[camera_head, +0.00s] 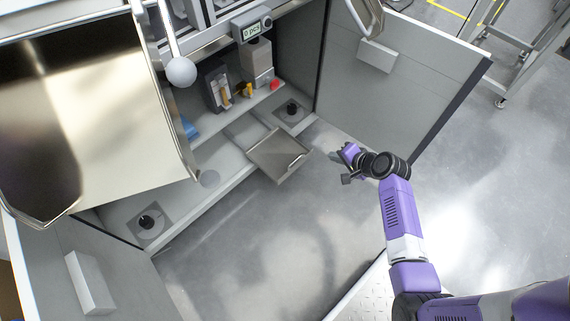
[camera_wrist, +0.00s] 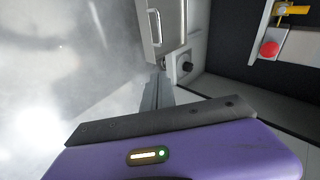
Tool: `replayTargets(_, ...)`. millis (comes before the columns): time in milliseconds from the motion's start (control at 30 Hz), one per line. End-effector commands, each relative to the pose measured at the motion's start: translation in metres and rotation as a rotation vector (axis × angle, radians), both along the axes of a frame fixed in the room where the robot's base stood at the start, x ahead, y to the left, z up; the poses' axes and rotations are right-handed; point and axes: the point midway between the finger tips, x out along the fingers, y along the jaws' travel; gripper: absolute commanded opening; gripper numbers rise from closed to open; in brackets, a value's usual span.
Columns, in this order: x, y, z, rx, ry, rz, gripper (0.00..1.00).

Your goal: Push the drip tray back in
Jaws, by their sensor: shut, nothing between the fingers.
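The drip tray (camera_head: 280,155) is a shallow grey metal tray sticking out past the front edge of the cabinet's base. In the wrist view the tray (camera_wrist: 172,30) is at the top, with a bar handle (camera_wrist: 154,27) on its front side. My gripper (camera_head: 335,156) is to the right of the tray's front in the head view, apart from it. In the wrist view the shut, empty fingers (camera_wrist: 155,88) point up the picture, just below the tray's near front corner. A gap shows between them and the handle.
The open right door (camera_head: 425,85) stands right of and beyond my gripper. Round black fittings (camera_head: 291,108) sit on the cabinet base. A shelf (camera_head: 235,115) above holds boxes, yellow parts and a red button (camera_head: 275,85). The floor (camera_head: 270,235) before the tray is clear.

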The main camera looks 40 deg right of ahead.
Motion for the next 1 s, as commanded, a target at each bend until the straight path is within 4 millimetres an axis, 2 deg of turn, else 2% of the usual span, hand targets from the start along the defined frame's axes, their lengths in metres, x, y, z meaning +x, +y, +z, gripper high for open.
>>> replayTargets(33,-0.007,0.012,-0.011,0.065,0.024,0.002,0.0)
replayTargets(133,-0.012,0.029,-0.018,0.146,0.045,0.009,0.0)
replayTargets(367,-0.004,0.035,-0.032,0.181,0.056,0.005,0.0)
replayTargets(833,0.053,0.037,-0.1,0.177,0.056,0.006,0.0)
replayTargets(1000,0.077,0.038,-0.102,0.176,0.055,0.005,0.0)
